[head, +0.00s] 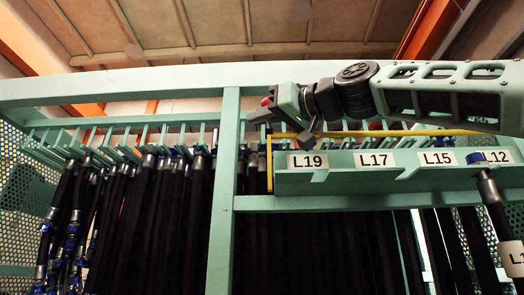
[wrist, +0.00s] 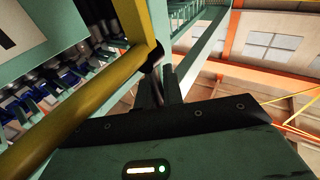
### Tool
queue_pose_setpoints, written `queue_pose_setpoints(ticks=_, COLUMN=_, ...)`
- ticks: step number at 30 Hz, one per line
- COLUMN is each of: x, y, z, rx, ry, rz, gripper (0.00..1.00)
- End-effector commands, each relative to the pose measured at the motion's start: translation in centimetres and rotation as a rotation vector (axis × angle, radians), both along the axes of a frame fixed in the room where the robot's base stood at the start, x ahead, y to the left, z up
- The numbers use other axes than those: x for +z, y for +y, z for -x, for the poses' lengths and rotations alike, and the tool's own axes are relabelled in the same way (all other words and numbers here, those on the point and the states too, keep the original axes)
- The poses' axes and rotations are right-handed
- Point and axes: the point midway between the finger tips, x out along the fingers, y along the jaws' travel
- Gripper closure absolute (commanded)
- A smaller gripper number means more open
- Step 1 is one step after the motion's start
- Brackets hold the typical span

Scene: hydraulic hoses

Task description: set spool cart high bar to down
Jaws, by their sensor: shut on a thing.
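The yellow high bar (head: 400,133) runs level just above the labelled green plate, with a short upright leg at its left end. In the wrist view the bar (wrist: 95,92) crosses diagonally from the lower left to a corner near the fingers. My gripper (head: 282,128) reaches in from the right at the bar's left corner. In the wrist view my gripper (wrist: 160,75) has its dark fingers shut at that corner of the bar. The exact contact is partly hidden by the fingers.
The green plate (head: 350,183) carries labels L19, L17, L15 and L12. A hose (head: 495,205) hangs at its right end. Several black hoses (head: 140,220) hang from the rack at left. A green upright post (head: 225,180) stands just left of the bar.

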Motion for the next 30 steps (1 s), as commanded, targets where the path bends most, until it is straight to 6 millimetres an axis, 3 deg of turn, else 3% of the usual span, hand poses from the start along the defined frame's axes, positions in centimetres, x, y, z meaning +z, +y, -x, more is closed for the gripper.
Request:
queue_pose_setpoints(ticks=1, x=-0.9, y=0.0, z=0.9, rx=0.002, ry=-0.033, rz=-0.003, gripper=1.00)
queue_pose_setpoints(ticks=15, x=-1.3, y=0.1, z=5.2, rx=0.001, ry=-0.287, rz=0.007, gripper=1.00)
queue_pose_setpoints(ticks=30, x=-2.8, y=0.4, z=8.6, rx=0.007, ry=-0.278, rz=0.006, gripper=1.00)
